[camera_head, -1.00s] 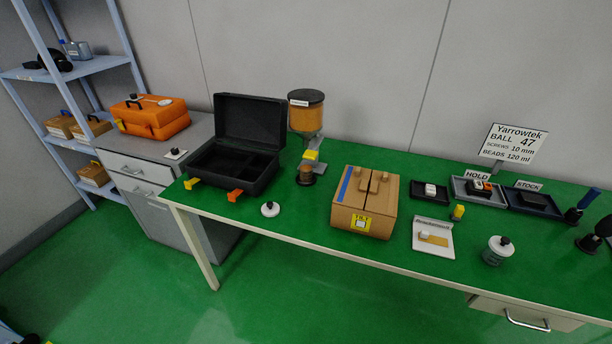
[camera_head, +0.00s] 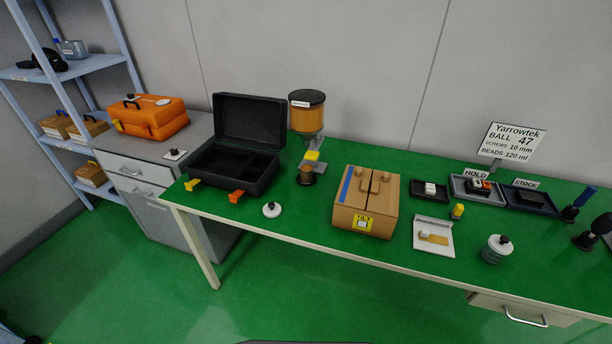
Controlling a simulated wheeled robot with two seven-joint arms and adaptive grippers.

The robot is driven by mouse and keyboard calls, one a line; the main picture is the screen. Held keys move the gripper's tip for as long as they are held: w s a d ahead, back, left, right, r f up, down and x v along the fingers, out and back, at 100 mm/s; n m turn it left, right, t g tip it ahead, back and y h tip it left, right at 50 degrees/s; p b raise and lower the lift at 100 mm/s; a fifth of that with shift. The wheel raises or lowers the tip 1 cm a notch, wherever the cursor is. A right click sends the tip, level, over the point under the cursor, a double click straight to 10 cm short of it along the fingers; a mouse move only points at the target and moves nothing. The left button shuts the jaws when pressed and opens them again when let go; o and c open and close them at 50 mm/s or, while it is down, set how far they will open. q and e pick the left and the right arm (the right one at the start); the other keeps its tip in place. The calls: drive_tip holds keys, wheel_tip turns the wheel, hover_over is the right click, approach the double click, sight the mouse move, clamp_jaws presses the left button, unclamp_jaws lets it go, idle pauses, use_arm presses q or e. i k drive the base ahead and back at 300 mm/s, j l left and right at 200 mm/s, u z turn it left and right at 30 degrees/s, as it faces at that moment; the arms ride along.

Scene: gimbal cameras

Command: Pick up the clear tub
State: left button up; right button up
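A small see-through tub (camera_head: 306,175) with brownish-orange contents stands on the green table, below the bead dispenser (camera_head: 307,112). A second see-through container (camera_head: 493,254), with a white lid and black knob, stands upright near the table's front edge at the right. I cannot tell from the picture which one is the clear tub. A loose white lid (camera_head: 271,210) with a black knob lies on the table left of the middle. Neither of my grippers is in view, and nothing touches either container.
An open black case (camera_head: 238,150) stands left of the dispenser. The front middle is mostly clear.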

sight(306, 168)
drive_tip(key=i+j+z, duration=0.2)
drive_tip(key=j, duration=0.35)
drive_tip(key=j+z, duration=0.2)
drive_tip(key=j, duration=0.3)
drive_tip(key=i+j+z, duration=0.15)
drive_tip(key=j, duration=0.45)
